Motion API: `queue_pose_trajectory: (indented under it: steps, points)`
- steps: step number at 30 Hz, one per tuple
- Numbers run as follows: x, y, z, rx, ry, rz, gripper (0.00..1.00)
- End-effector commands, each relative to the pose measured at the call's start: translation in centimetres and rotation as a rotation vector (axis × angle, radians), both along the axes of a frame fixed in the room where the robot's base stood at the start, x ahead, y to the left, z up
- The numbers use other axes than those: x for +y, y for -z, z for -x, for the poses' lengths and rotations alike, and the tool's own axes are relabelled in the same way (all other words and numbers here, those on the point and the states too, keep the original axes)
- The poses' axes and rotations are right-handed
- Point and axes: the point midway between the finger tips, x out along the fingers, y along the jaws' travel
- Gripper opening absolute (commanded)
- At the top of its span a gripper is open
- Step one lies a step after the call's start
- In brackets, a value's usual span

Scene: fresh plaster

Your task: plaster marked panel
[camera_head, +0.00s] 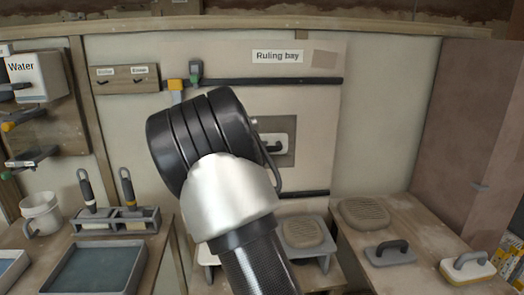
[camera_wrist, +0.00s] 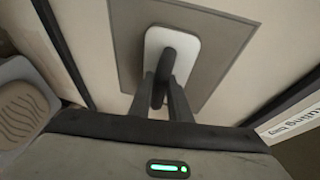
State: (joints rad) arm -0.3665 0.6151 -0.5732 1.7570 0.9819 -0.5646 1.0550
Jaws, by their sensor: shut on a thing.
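The Ruling bay board (camera_head: 312,100) on the wall carries a grey-brown square panel (camera_head: 281,159), which also shows in the wrist view (camera_wrist: 225,38). A float with a pale plate (camera_head: 288,127) and a dark handle is in front of this panel; its plate also shows in the wrist view (camera_wrist: 186,50). My gripper (camera_wrist: 166,84) is shut on the dark handle. The plate faces the panel, but I cannot tell whether it touches.
Dark rails (camera_head: 310,82) cross the board above and below the panel. The right bench (camera_head: 405,208) holds a grey float (camera_head: 390,256) and a yellow-edged float (camera_head: 467,269). At left are a blue tray (camera_head: 95,268), a tool rack (camera_head: 125,222) and a Water container (camera_head: 38,78).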

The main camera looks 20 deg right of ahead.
Motion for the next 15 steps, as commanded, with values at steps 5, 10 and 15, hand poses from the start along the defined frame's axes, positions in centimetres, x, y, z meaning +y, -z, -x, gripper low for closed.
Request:
queue_pose_trajectory:
  steps: [5, 10, 15]
  points:
    - [0.2, 1.0, -0.1, 0.002, -0.004, 0.000, 0.00]
    - [0.2, 2.6, -0.1, 0.002, -0.004, 0.000, 0.00]
    - [0.2, 4.1, 0.0, 0.002, -0.005, -0.001, 0.00]
